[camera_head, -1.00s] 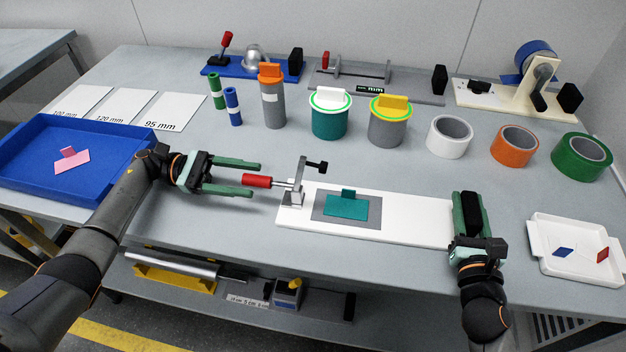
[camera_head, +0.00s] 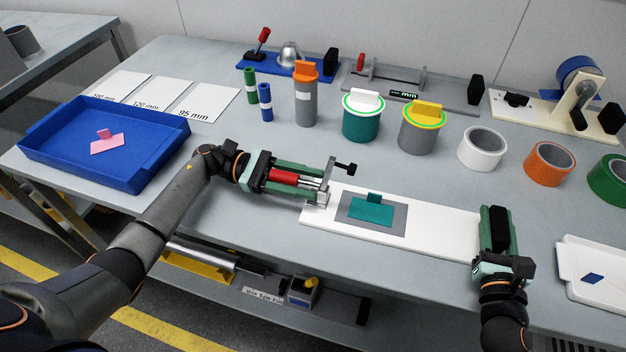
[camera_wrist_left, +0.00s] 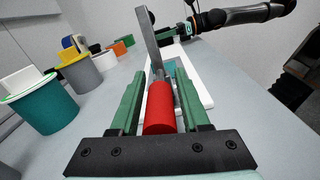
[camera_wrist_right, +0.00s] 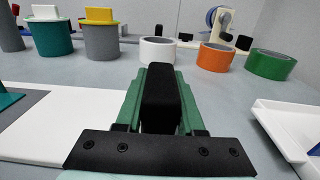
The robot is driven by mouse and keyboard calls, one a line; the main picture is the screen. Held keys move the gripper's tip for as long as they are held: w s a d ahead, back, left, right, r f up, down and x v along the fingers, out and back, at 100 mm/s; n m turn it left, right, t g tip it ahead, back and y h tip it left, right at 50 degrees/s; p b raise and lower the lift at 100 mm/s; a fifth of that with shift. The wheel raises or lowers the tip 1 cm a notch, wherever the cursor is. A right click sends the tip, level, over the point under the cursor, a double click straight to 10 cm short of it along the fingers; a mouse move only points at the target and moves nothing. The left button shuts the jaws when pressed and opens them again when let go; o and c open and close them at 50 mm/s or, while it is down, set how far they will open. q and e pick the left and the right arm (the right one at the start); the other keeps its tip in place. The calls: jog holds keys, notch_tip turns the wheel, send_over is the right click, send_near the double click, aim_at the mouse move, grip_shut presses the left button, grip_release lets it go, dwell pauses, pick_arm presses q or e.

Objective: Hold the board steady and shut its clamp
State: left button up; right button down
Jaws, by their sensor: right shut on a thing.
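The white board (camera_head: 436,227) lies on the table with a grey pad (camera_head: 392,235) and a teal plate (camera_head: 369,212) on it. The metal clamp (camera_head: 325,186) stands at its left end. Its arm is raised with the black tip (camera_head: 346,169) above the board, and its red handle (camera_head: 284,176) lies low to the left. My left gripper (camera_head: 307,182) is open around the red handle; the left wrist view shows the handle (camera_wrist_left: 160,108) between the fingers with small gaps. My right gripper (camera_head: 497,213) is shut on a black block (camera_wrist_right: 160,98) at the board's right end.
A blue tray (camera_head: 60,165) with a pink piece is at left. Canisters and tape rolls, including a white roll (camera_head: 481,149), stand behind the board. A white tray (camera_head: 570,275) is right of my right gripper. Bare table lies in front of the board.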

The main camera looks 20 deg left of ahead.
pick_arm(q)
grip_shut()
dwell(1.1)
